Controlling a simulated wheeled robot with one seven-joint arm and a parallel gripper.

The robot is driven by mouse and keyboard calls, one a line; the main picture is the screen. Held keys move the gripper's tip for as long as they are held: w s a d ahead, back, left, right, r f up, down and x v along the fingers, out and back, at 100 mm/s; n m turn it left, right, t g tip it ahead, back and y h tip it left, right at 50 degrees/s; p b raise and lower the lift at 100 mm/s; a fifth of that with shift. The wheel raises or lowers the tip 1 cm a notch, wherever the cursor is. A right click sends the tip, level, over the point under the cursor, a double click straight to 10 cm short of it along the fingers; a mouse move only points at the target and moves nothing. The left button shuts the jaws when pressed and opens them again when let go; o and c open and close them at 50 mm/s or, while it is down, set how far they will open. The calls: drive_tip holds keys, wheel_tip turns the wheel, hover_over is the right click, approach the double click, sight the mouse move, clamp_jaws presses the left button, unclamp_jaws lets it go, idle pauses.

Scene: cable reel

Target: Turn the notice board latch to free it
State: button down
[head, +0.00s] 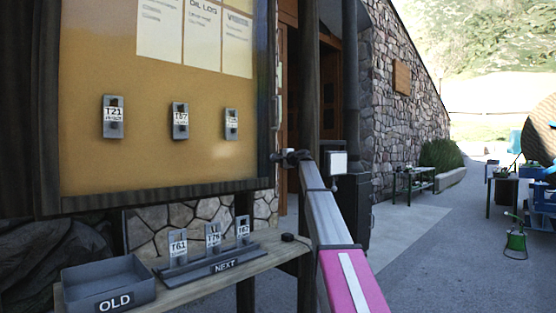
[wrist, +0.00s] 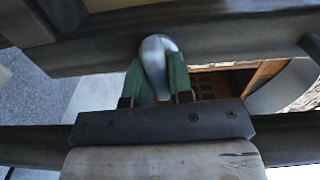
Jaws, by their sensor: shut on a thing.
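The notice board (head: 165,160) is a yellow-brown panel in a dark frame, at the left of the head view. My gripper (head: 276,157) is at the lower right edge of its frame. In the wrist view, my gripper's green fingertips (wrist: 157,82) are shut on the notice board latch (wrist: 154,58), a rounded grey metal piece standing against the dark frame. In the head view the latch is too small and covered to make out.
Tags such as T21 (head: 113,117) hang on the board. Below, a wooden shelf (head: 185,287) bears the OLD tray (head: 115,283) and the NEXT rack (head: 225,263) with upright tags. A dark post (head: 309,90) stands just behind my arm.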

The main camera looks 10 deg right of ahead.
drive_tip(key=shift+w+m, duration=0.1)
drive_tip(key=shift+m, duration=0.3)
drive_tip(key=c, duration=1.1)
unclamp_jaws()
drive_tip(key=shift+a, duration=0.1)
drive_tip(key=v, duration=1)
drive_tip(key=shift+s+d, duration=0.25)
drive_tip(key=shift+s, duration=0.05)
